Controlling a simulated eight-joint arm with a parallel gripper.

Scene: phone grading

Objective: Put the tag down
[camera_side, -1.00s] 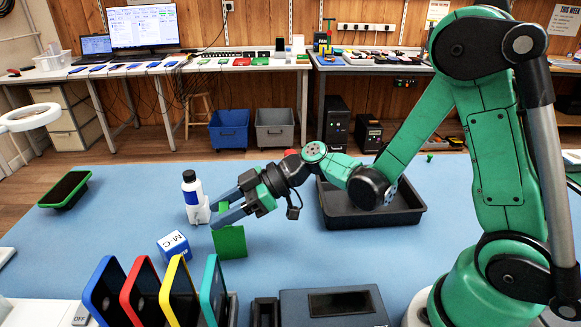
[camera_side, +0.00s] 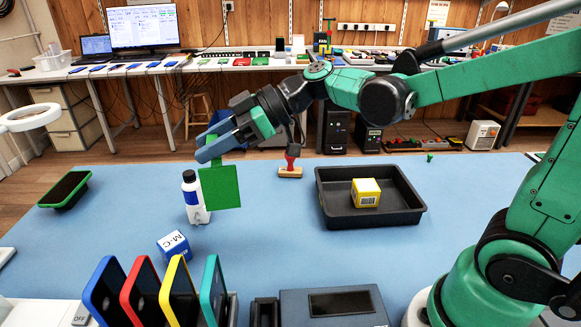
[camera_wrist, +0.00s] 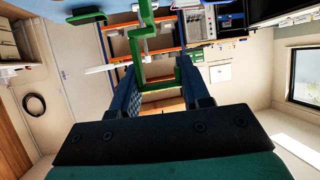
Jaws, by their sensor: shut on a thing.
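The green tag (camera_side: 220,187) is a flat square plate with a narrower upper part. My gripper (camera_side: 214,148) is shut on its upper part, and the plate hangs below the fingers, above the blue mat. In the side view the tag overlaps a white bottle with a dark cap behind it. In the wrist view, green bent pieces of the tag (camera_wrist: 137,50) show beyond the fingertips of my gripper (camera_wrist: 160,80).
The white bottle (camera_side: 194,200) stands on the blue mat (camera_side: 120,215). A blue lettered cube (camera_side: 173,244) lies nearer the camera. Several coloured phones (camera_side: 178,290) stand in a rack in front. A black tray (camera_side: 335,212) holds a yellow cube (camera_side: 366,192). A red-handled stamp (camera_side: 291,165) stands behind.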

